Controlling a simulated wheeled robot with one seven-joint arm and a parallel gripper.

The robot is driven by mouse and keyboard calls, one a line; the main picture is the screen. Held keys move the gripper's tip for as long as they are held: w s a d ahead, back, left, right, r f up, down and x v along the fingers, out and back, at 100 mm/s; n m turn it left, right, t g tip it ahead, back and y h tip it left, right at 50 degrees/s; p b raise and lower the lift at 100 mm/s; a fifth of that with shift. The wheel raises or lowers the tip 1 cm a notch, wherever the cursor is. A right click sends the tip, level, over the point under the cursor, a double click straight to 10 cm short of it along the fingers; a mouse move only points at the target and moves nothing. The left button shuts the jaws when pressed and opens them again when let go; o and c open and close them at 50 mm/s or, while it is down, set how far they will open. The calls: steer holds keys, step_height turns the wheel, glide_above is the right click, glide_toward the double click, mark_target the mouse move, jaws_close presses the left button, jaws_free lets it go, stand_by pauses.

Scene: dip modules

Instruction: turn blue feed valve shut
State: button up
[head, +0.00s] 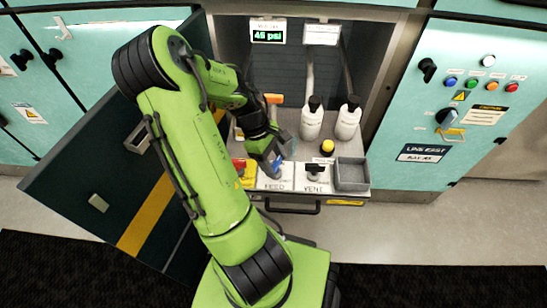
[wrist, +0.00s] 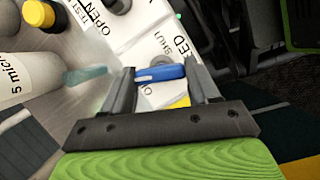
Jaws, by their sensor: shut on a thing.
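The blue feed valve handle (wrist: 160,73) lies crosswise between the two fingers of my gripper (wrist: 161,80) in the wrist view. The fingers are shut on its ends. A white plate with partly hidden lettering shows around the handle. In the head view my gripper (head: 272,162) is down at the panel just above the FEED label (head: 274,186). Only a bit of blue shows there, and my arm hides most of the valve. I cannot tell how far the handle is turned.
A black vent valve (head: 314,171) stands right of my gripper, beside a grey bin (head: 351,175). A yellow button (head: 327,147) and two white bottles (head: 312,120) (head: 348,120) stand behind. An open cabinet door (head: 110,185) is at left. A display (head: 268,35) reads 45 psi.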

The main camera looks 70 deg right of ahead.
steer(key=m+y, duration=0.1)
steer(key=m, duration=0.2)
steer(key=m+t+y+p, duration=0.1)
steer(key=m, duration=0.2)
steer(key=shift+s+d, duration=0.15)
steer(key=shift+d, duration=0.05)
steer(key=m+t, duration=0.1)
steer(key=m, duration=0.2)
steer(key=m+t+y+p, duration=0.1)
steer(key=m, duration=0.3)
steer(key=shift+s+d+t, duration=0.1)
steer(key=shift+t, duration=0.2)
steer(key=shift+y, duration=0.3)
steer(key=o, duration=1.1)
steer(key=shift+c, duration=0.2)
steer(key=p+v, duration=0.5)
steer(key=v, duration=1)
steer(key=shift+r+p, duration=0.3)
steer(key=shift+d, duration=0.1)
